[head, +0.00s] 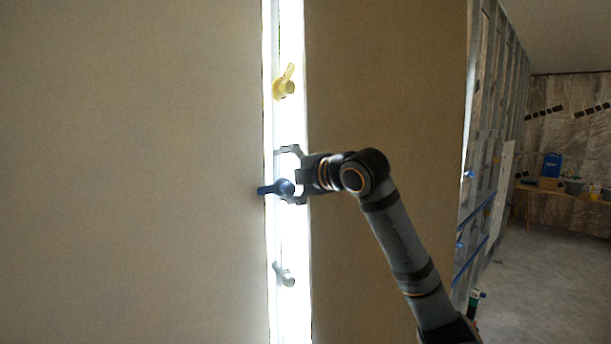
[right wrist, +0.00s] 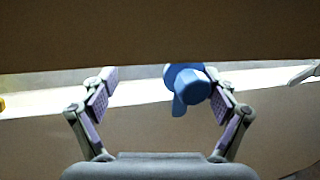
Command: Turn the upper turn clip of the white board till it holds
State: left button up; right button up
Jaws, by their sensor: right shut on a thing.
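A bright white vertical strip (head: 290,235) runs between two large tan panels. A blue turn clip (head: 283,187) sits on it at mid-height, its lever pointing left over the left panel's edge. In the right wrist view the blue clip (right wrist: 188,88) lies against the right finger; a gap shows to the left finger. A yellow turn clip (head: 285,86) is higher on the strip, its lever tilted up. A pale grey turn clip (head: 285,275) is lower, tilted. My left gripper is not in view.
The left panel (head: 130,170) and right panel (head: 390,90) fill most of the head view. To the right are metal wall studs (head: 490,120), a wooden bench (head: 560,194) with a blue container (head: 552,165), and open grey floor (head: 550,280).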

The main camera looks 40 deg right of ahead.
jog(key=shift+s+d+r+b, duration=0.1)
jog(key=shift+s+r+b, duration=0.3)
jog(key=shift+s+b, duration=0.2)
jog(key=shift+c, duration=1.2)
jog(key=shift+s, duration=0.25)
pick_arm(q)
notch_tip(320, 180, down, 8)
jog(key=b, duration=0.6)
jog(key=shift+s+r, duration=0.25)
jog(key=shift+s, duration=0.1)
pick_arm(e)
jog(key=f+v, duration=0.2)
jog(key=v, duration=0.8)
jog(key=shift+s+r, duration=0.35)
jog(key=shift+s, duration=0.1)
jog(key=shift+s, duration=0.2)
jog(key=shift+w, duration=0.15)
